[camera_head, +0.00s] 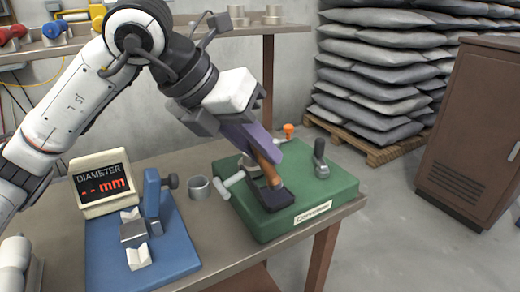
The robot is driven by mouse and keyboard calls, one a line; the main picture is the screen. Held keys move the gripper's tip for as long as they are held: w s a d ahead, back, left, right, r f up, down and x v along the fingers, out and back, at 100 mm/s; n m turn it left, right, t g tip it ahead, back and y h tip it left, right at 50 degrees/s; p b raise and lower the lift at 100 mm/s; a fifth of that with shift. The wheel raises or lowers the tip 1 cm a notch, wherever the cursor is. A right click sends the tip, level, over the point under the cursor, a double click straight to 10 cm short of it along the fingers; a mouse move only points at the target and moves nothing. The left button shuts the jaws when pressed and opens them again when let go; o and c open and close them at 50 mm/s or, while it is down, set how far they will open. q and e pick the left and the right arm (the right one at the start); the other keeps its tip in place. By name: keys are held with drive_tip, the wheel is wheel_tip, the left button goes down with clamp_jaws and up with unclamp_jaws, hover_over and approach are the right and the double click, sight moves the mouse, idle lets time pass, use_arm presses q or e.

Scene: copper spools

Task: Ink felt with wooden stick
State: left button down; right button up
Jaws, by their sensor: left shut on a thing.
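My left gripper (265,148) reaches over from the left and is shut on the brown wooden stick (271,174). The stick is tilted, and its upper part is hidden by the purple fingers. Its lower end is at the dark felt pad (273,198) on the green base (320,188); I cannot tell whether it presses on the pad. My right gripper is not in view.
The green base also carries a grey upright post (320,158) and a small orange piece (288,130). A blue gauge (160,240) and diameter display (103,183) are further left. A shelf (215,35) runs behind.

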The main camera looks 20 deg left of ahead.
use_arm(q)
drive_tip(key=shift+r+p, duration=1.75)
drive_tip(key=shift+r, duration=0.95)
